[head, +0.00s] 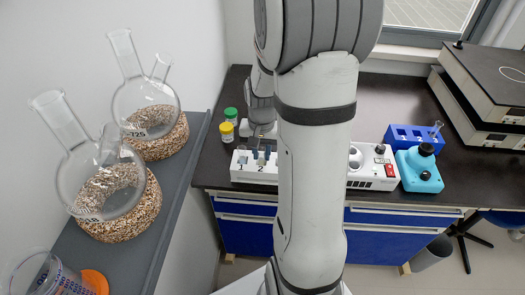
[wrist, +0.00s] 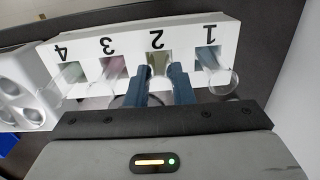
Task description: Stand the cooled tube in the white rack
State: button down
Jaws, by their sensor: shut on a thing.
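The white rack (head: 243,178) stands on the dark bench, its front numbered 1 to 4; in the head view my arm hides its right part. In the wrist view the white rack (wrist: 190,32) shows upside down. My gripper (wrist: 160,74) has its blue fingers at position 2, shut on a glass tube (wrist: 158,62) with a yellowish tint. The tube lines up with slot 2; how deep it sits is not clear. Other tubes stand at slot 1 (wrist: 209,60), slot 3 (wrist: 112,70) and slot 4 (wrist: 72,74). My gripper (head: 262,150) is small in the head view.
Yellow-capped (head: 227,132) and green-capped (head: 231,114) vials stand behind the white rack's left end. Round flasks (head: 100,180) fill the left shelf.

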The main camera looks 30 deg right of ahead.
jog(key=c, duration=1.2)
grip_release()
jog(key=shift+r, duration=0.1)
notch_tip(320, 180, up, 7)
jog(key=p, duration=0.5)
